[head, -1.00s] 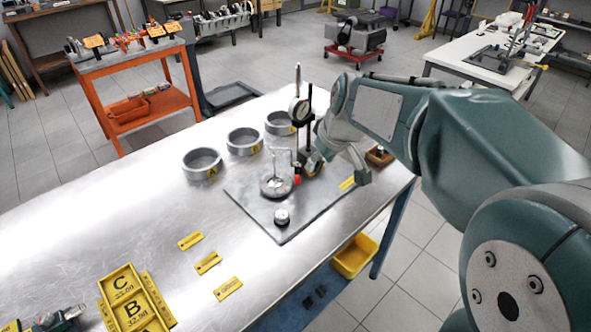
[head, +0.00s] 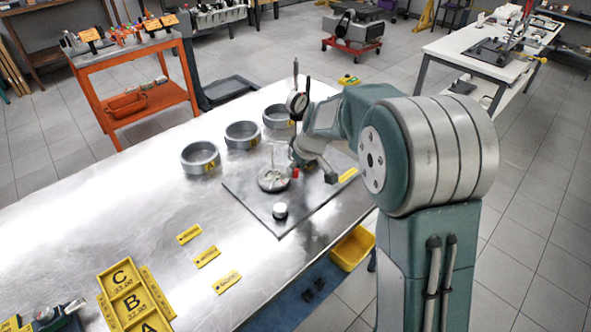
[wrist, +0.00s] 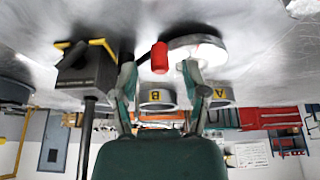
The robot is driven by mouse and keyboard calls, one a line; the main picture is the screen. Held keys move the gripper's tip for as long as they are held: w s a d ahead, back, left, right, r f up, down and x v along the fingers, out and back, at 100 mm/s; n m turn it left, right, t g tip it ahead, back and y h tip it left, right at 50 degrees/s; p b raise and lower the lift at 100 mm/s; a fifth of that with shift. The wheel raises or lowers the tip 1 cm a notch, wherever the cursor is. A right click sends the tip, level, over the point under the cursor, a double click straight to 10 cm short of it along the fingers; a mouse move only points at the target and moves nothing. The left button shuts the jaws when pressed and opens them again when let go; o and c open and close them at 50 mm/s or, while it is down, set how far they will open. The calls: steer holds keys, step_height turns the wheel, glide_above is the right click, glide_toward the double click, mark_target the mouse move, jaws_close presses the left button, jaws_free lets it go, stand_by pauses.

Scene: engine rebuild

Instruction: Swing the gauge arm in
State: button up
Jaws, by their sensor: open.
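The gauge stand has a dark post (head: 306,98) with a round dial (head: 297,103) near its top. In the wrist view its black base (wrist: 85,72) is at the left. A red-tipped arm (head: 295,173) sits low beside the stand; its red end (wrist: 160,57) shows between my fingertips in the wrist view. A round metal disc (head: 273,180) is beside it on the dark plate (head: 250,205). My gripper (wrist: 158,68) is open, with one finger on each side of the red end; contact cannot be told. In the head view my wrist partly hides the stand.
Rings A (head: 201,158) and B (head: 242,134) and a third ring (head: 277,116) stand behind the plate. A small white-topped cylinder (head: 280,211) is at the plate's front. Yellow labels (head: 207,257) and a yellow tray (head: 128,290) lie front left. The table's middle left is clear.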

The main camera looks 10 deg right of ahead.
steer(key=shift+x, duration=0.75)
jaws_close()
